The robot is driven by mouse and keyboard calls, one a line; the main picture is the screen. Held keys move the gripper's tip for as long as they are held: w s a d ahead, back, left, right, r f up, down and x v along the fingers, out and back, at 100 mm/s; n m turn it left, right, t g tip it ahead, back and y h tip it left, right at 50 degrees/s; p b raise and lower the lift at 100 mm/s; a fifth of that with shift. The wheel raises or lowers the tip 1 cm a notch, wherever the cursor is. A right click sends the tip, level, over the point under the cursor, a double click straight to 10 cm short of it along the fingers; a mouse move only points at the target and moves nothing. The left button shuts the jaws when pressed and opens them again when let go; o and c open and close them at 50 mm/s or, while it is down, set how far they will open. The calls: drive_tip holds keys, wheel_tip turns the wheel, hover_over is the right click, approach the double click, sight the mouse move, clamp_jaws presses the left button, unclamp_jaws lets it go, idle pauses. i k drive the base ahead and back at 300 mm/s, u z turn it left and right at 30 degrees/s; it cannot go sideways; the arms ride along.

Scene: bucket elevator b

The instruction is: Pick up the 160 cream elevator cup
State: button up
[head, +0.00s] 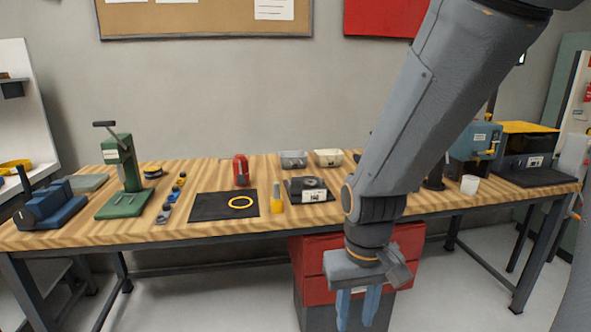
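A small cream-white cup (469,184) stands on the right part of the wooden workbench (420,207), near its front edge. No number on it can be read. A cream open bin (328,158) stands at the back middle of the bench, so I cannot be sure which is the named cup. My gripper (357,308) points down in front of the bench, before the red drawers and below the bench top. Its two blue fingers are apart with nothing seen between them. It is well left of and below the small cup. My arm hides part of the bench.
A grey bin (293,159) stands beside the cream bin. A green press (122,180), blue vise (50,207), black mat (224,205) with a yellow ring, yellow bottle (277,199) and red object (241,170) occupy the left and middle. A machine (527,154) stands at right.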

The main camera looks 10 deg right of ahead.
sight(328, 158)
drive_tip(key=u, duration=0.85)
drive_tip(key=i, duration=1.1)
drive_tip(key=z, duration=0.1)
